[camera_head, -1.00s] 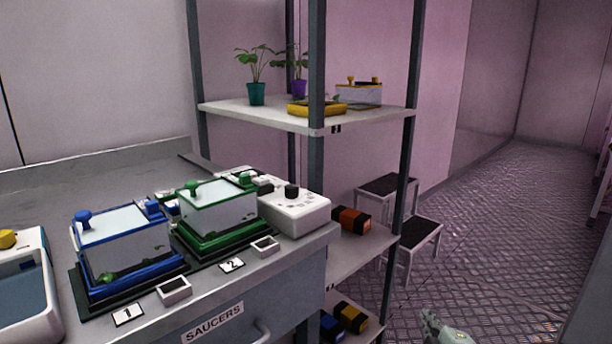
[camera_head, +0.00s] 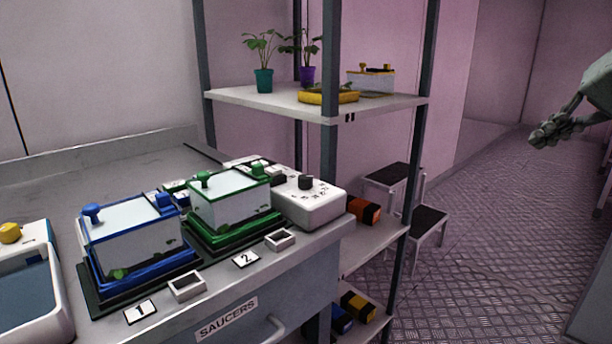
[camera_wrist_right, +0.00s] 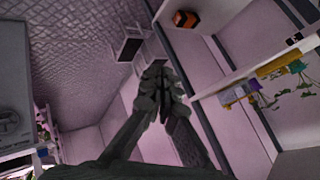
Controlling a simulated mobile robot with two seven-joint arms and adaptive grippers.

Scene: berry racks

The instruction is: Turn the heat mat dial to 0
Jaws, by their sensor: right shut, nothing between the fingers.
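The heat mat dial (camera_head: 306,182) is a black knob on top of a white control box (camera_head: 312,205) at the right end of the bench. Small marks are printed around the knob, too small to read. My right gripper (camera_head: 541,137) is at the right of the head view, raised in the air over the aisle and well apart from the dial. It is shut and empty; its closed fingers also show in the right wrist view (camera_wrist_right: 157,76). The dial does not show clearly in the wrist view. My left gripper is not in view.
Blue (camera_head: 135,238) and green (camera_head: 233,205) framed propagators stand on the bench left of the control box. A grey shelf post (camera_head: 329,150) rises just behind the box. The upper shelf (camera_head: 270,108) holds potted plants and a yellow tray. A step stool (camera_head: 428,222) stands in the aisle.

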